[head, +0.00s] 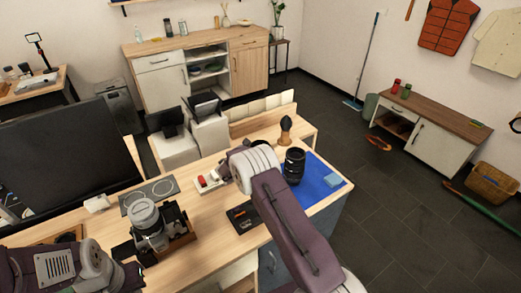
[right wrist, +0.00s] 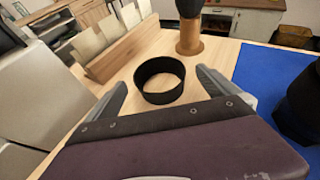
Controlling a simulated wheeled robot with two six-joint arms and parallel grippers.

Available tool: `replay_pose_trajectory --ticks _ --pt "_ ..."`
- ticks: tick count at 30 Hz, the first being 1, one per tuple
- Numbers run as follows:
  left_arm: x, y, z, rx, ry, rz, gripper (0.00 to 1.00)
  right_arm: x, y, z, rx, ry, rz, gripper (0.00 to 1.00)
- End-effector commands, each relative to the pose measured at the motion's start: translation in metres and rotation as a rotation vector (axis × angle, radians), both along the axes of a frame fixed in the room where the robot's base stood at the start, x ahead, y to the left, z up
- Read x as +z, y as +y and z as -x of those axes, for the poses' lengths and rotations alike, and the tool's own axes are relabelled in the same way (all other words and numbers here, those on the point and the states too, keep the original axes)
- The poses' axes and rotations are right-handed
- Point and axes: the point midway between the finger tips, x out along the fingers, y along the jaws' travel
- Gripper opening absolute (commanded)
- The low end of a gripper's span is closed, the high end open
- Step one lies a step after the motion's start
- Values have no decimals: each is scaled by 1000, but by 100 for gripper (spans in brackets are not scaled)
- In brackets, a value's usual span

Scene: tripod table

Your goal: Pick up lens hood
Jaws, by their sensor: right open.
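The lens hood (right wrist: 160,80) is a short black open ring standing on the light wood tabletop in the right wrist view. My right gripper (right wrist: 163,88) is open, with one finger on each side of the hood and visible gaps between. I cannot tell the fingers' exact height against the ring. In the head view my right arm hides the hood. My left gripper (head: 128,275) is at the lower left of the head view, near the camera; its jaws are too unclear to read.
A black lens (head: 294,166) stands on a blue mat (head: 325,185) right of my right arm. A dark-topped brush (head: 285,130) stands behind on a wooden base. A camera (head: 150,225) sits at the front left. A wooden holder with pale cards (right wrist: 125,55) is behind the hood.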

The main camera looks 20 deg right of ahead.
Motion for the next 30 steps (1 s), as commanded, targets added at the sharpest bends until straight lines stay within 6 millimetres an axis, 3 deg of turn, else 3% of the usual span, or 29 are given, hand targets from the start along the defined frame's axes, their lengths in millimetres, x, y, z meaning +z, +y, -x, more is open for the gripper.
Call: replay_pose_trajectory --ticks 6,15,17,22,30 --pt "5 0 0 0 0 0 0 -12 -26 -24 -3 -1 -1 99" --pt "4 0 0 0 0 0 0 -14 -31 -29 -1 0 0 99" --pt "4 0 0 0 0 0 0 -14 -31 -29 -1 0 0 86" --pt "4 0 0 0 0 0 0 -14 -31 -29 -1 0 0 38" --pt "5 0 0 0 0 0 0 -11 -30 -29 -1 0 0 35"
